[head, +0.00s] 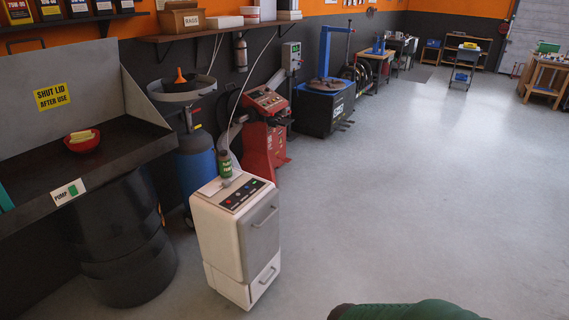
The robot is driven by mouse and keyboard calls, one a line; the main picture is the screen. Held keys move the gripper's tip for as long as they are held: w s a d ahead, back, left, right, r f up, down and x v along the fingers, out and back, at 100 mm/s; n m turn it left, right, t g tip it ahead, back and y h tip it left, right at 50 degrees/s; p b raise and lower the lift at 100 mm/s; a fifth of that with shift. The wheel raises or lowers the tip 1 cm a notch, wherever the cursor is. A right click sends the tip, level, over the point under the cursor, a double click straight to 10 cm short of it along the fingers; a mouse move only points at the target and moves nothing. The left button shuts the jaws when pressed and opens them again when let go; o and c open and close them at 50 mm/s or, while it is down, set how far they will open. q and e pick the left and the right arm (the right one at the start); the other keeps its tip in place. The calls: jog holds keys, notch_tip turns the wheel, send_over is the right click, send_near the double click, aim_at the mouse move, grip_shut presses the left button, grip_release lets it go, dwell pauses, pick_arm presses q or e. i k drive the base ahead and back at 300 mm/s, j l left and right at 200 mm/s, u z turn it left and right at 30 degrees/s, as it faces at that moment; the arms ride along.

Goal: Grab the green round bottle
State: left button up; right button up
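A small green bottle (225,164) stands upright on top of a white and grey cabinet (222,236), at the back left of its top, behind a dark panel with buttons. The bottle has a dark green label and looks round. Its lower part is visible on the cabinet top. Neither of my grippers is in view, and nothing is seen touching the bottle.
Left of the cabinet is a dark sink bench (110,145) with a red bowl (82,142). A red machine (265,135) stands behind the cabinet. A rounded green object (410,312) shows at the bottom edge. The grey floor (400,190) to the right is clear.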

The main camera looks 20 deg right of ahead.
aim_at(224, 159)
jog(key=z, duration=0.25)
jog(key=i+j+z, duration=0.6)
jog(key=j+z, duration=0.2)
